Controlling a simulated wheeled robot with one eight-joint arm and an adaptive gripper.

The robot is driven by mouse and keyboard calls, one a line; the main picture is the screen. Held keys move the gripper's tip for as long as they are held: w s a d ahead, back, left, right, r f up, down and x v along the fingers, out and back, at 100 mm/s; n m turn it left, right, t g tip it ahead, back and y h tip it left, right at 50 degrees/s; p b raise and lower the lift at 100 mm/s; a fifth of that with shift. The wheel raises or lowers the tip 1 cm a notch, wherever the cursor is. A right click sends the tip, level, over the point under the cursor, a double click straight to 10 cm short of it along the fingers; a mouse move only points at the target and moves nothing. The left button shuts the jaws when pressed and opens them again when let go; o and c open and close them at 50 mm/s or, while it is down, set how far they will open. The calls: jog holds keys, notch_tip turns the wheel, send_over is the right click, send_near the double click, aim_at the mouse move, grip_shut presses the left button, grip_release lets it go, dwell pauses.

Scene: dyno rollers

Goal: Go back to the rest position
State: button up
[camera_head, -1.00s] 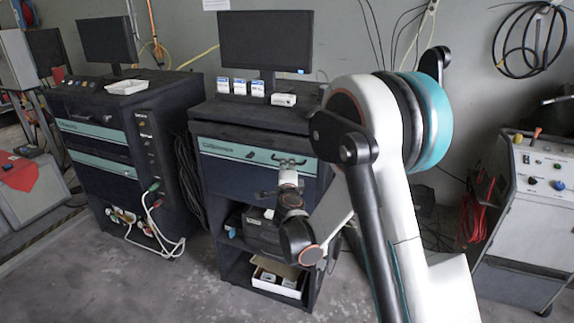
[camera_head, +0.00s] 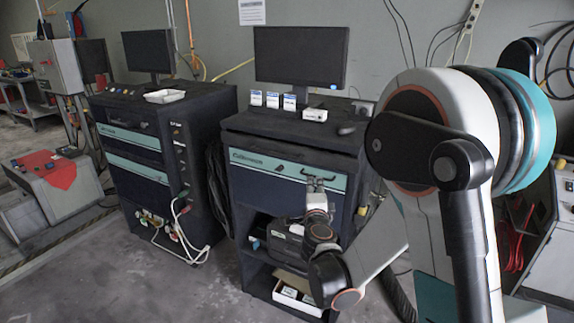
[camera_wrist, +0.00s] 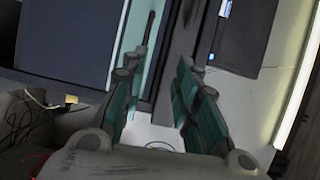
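My gripper (camera_head: 320,182) is in front of the teal drawer strip (camera_head: 263,166) of the middle black cabinet (camera_head: 242,203), just below its dark handle (camera_head: 313,171) in the head view. In the wrist view my gripper (camera_wrist: 158,72) shows two teal-padded fingers with a clear gap and nothing between them. A dark bar (camera_wrist: 148,32), apparently the handle, lies beyond the left fingertip. My arm reaches in from the right, bent low, and hides the cabinet's right side.
A monitor (camera_head: 300,56), several small boxes and a mouse (camera_head: 346,130) are on the cabinet top. An open shelf below holds a dark case (camera_head: 284,244) and a white box (camera_head: 297,300). Another cabinet (camera_head: 137,140) stands left. Bare floor (camera_head: 215,290) lies in front.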

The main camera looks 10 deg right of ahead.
jog(key=s+a+r+n+t+y, duration=0.1)
jog(key=s+a+r+n+y, duration=0.1)
jog(key=r+n, duration=0.25)
jog(key=s+a+r+n+y, duration=0.3)
jog(key=r, duration=0.3)
jog(key=s+a+r+n+g+y, duration=0.2)
jog(key=s+a+n+g+y, duration=0.1)
jog(key=s+n, duration=0.45)
jog(key=s+d+f+n+g+h, duration=0.1)
jog(key=s+d+f+g, duration=0.1)
jog(key=s, duration=0.6)
jog(key=s+d+f+n+g+h, duration=0.2)
jog(key=s+d+f+g, duration=0.1)
jog(key=s, duration=0.5)
jog(key=s+d+f+n+g+h, duration=0.1)
jog(key=s+d+f+n+g, duration=0.1)
jog(key=s, duration=0.7)
notch_tip(320, 180, down, 3)
jog(key=shift+d+f+g+h, duration=0.25)
jog(key=shift+d+g, duration=0.25)
jog(key=shift+d, duration=0.6)
